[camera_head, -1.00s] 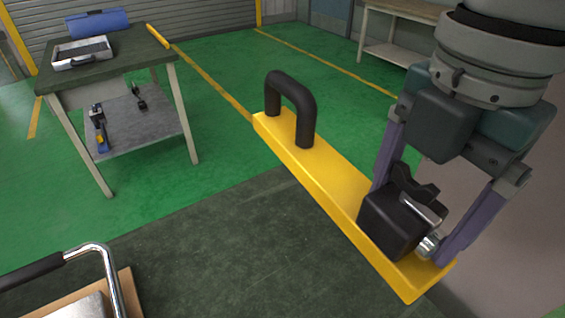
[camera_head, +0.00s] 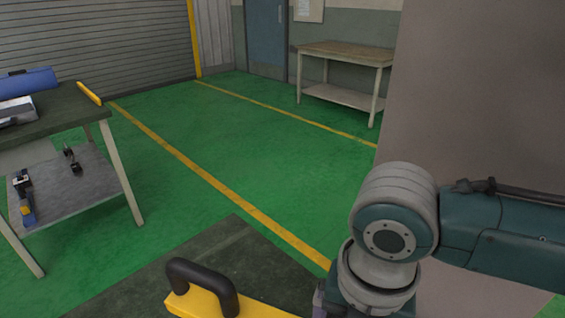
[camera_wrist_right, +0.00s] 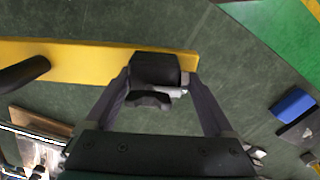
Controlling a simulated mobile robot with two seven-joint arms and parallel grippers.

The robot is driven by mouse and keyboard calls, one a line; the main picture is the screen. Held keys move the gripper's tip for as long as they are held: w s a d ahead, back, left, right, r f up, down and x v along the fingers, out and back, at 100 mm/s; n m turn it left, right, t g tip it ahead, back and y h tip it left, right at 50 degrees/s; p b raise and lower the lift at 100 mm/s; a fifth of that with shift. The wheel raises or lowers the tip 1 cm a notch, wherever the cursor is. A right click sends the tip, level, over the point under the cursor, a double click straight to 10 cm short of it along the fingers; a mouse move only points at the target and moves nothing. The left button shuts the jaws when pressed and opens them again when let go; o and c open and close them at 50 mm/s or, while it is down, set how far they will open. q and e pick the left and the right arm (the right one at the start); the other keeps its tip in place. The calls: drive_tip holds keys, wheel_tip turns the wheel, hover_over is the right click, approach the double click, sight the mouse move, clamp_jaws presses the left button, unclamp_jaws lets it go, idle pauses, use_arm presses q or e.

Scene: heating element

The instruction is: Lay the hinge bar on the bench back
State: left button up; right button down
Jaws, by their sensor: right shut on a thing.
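The hinge bar is a long yellow bar (camera_head: 215,308) with a black U-shaped handle; it shows at the bottom edge of the head view, with its far end over the dark green bench top (camera_head: 225,256). In the right wrist view the yellow bar (camera_wrist_right: 95,62) runs across the top left, above or on the dark green surface; I cannot tell whether it touches. My right gripper (camera_wrist_right: 157,72) is shut on the black block at one end of the bar. In the head view the gripper is mostly cut off at the bottom. My left gripper is not in view.
A side table (camera_head: 62,122) with a metal tray and a blue case (camera_head: 28,82) stands at the left. A wooden table (camera_head: 345,53) stands at the back. A wooden board (camera_wrist_right: 38,121) with metal parts is at the wrist view's lower left. The bench top around the bar's far end looks clear.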

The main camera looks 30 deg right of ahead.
wheel_tip(320, 180, down, 6)
drive_tip(key=shift+w+r+b, duration=0.1)
drive_tip(key=shift+w+b, duration=0.05)
drive_tip(key=shift+b, duration=0.65)
unclamp_jaws()
